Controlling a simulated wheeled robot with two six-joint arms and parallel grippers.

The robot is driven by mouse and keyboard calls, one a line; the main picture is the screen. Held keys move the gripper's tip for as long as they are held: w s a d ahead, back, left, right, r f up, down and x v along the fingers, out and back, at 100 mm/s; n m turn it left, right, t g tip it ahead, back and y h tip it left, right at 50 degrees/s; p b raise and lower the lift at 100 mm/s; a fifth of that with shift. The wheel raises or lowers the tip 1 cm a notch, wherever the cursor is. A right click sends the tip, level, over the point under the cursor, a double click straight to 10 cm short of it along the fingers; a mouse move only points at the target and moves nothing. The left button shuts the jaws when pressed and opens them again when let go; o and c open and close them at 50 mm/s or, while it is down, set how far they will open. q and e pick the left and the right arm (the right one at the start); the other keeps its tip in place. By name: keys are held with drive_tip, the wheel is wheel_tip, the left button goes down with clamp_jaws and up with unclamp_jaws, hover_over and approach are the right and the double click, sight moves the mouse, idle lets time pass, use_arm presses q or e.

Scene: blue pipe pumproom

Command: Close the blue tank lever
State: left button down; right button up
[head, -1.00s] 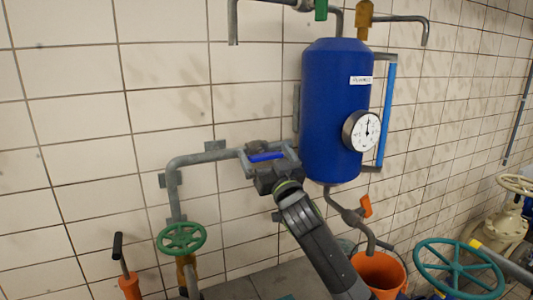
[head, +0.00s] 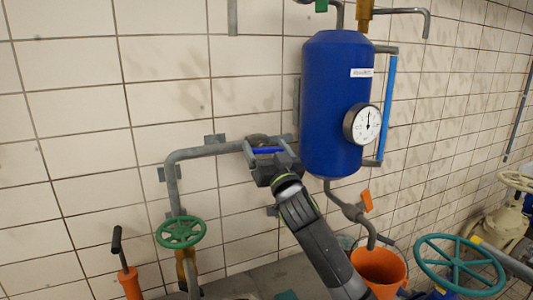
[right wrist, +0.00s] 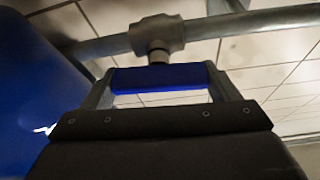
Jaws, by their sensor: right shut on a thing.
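The blue tank lever (head: 267,150) is a short blue handle on the grey pipe, just left of the blue tank (head: 333,105). My right gripper (head: 266,151) is at the lever, with one finger at each end of it. In the right wrist view the lever (right wrist: 160,79) lies crosswise between the two fingers of the right gripper (right wrist: 161,84), which are shut on its ends. It sits below a grey valve body (right wrist: 157,36) on the pipe. The gripper hides part of the valve in the head view. My left gripper is not in view.
A pressure gauge (head: 362,124) sticks out of the tank's front. A green handwheel (head: 181,232) is at lower left, and an orange bucket (head: 380,271) stands at lower right. A teal wheel (head: 459,265) is further right. The tiled wall is close behind the pipe.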

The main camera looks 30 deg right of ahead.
drive_tip(key=m+h+b, duration=0.1)
drive_tip(key=m, duration=0.1)
drive_tip(key=m+h+b, duration=0.1)
drive_tip(key=m, duration=0.1)
drive_tip(key=shift+f+m+b, duration=0.2)
drive_tip(key=shift+m+b, duration=0.15)
drive_tip(key=shift+m, duration=0.05)
drive_tip(key=m+g+h+b, duration=0.1)
drive_tip(key=m, duration=0.1)
drive_tip(key=shift+m+h, duration=0.3)
drive_tip(key=m+g+h, duration=0.1)
drive_tip(key=m, duration=0.2)
drive_tip(key=shift+d+r+m, duration=0.1)
drive_tip(key=shift+m, duration=0.2)
drive_tip(key=m+g+h, duration=0.1)
drive_tip(key=m+g, duration=0.1)
drive_tip(key=m, duration=0.2)
drive_tip(key=shift+m+g+p, duration=0.35)
drive_tip(key=shift+m+g, duration=0.55)
drive_tip(key=shift+m, duration=1.6)
drive_tip(key=shift+f, duration=0.2)
